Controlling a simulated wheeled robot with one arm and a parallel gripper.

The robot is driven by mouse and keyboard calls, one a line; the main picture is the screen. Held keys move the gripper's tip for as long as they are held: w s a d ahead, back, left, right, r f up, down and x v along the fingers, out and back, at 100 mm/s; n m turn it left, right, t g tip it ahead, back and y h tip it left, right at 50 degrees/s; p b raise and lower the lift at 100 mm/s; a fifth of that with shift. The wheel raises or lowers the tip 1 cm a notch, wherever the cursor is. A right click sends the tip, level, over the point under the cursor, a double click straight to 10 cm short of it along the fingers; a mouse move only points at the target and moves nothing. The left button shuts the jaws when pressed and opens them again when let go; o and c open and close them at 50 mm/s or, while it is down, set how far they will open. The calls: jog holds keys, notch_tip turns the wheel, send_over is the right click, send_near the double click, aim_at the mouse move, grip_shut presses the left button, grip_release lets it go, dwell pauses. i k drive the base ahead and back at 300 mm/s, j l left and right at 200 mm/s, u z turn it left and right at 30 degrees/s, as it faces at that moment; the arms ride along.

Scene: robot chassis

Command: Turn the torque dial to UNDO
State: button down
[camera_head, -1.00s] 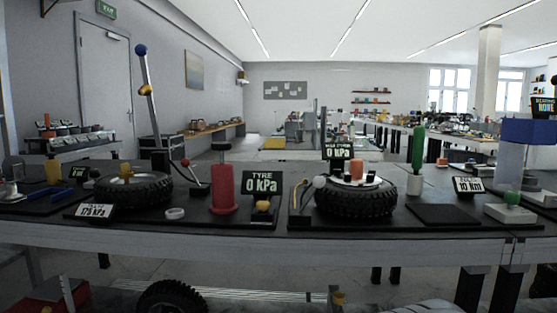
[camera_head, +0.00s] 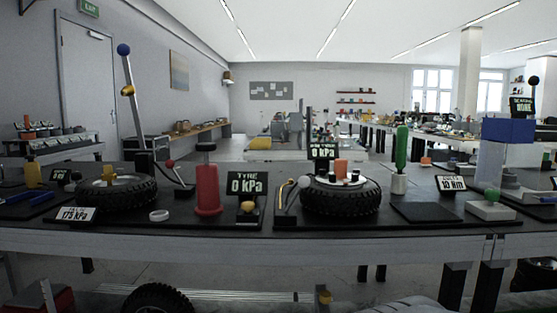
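A small sign reading about "10 Nm" (camera_head: 451,183) stands on the bench at the right. A green-handled tool with a white lower part (camera_head: 400,160) stands upright to its left. A pale block with a green knob (camera_head: 491,204) lies to its right. I cannot tell which part is the torque dial, and no UNDO mark is legible. My gripper is not in view.
The long dark bench (camera_head: 250,222) crosses the view. A loose tyre (camera_head: 158,299) lies low in front.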

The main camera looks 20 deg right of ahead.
aim_at(492, 196)
jog(key=z, duration=1.45)
